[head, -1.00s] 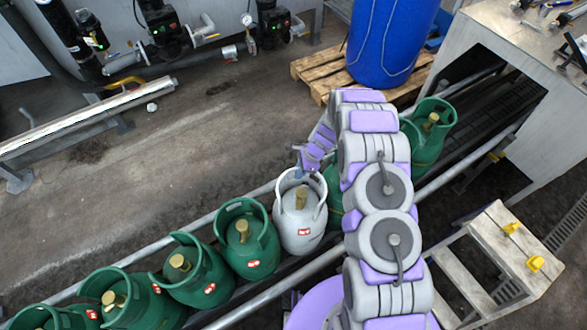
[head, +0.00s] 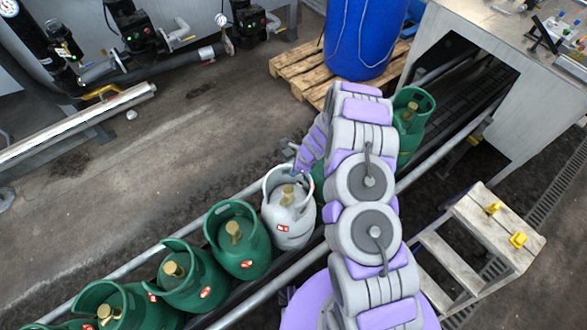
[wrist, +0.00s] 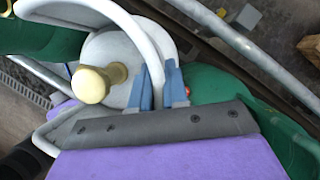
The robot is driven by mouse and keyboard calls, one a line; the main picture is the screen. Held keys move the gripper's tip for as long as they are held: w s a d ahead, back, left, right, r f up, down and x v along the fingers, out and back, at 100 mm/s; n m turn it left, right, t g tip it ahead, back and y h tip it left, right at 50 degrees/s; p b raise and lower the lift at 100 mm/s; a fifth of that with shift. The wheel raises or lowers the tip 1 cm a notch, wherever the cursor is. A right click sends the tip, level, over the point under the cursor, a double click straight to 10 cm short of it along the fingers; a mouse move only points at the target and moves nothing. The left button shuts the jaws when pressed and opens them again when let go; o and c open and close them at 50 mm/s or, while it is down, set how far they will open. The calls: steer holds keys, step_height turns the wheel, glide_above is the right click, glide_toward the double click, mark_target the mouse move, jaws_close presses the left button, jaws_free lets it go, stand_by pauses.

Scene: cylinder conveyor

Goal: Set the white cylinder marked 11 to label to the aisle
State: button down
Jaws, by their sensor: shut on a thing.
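The white cylinder (head: 288,218) stands in the row on the conveyor, with a brass valve on top and a red-and-white label on its front. The number on it is too small to read. My gripper (head: 298,172) reaches its collar from behind and to the right. In the wrist view the blue fingers of my gripper (wrist: 158,88) are shut on the white collar rim (wrist: 143,40), beside the brass valve (wrist: 95,82). The cylinder looks slightly tilted in the head view.
Green cylinders (head: 238,240) stand close on the left, and another green one (head: 408,120) is behind my arm. Rails (head: 440,165) border the conveyor. The aisle floor (head: 150,180) beyond the far rail is clear. A wooden step (head: 490,225) stands at right.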

steer(key=c, duration=1.2)
jaws_free()
steer(key=p+v, duration=0.2)
steer(key=v, duration=1.5)
steer(key=shift+d, duration=0.2)
steer(key=shift+s+r, duration=0.1)
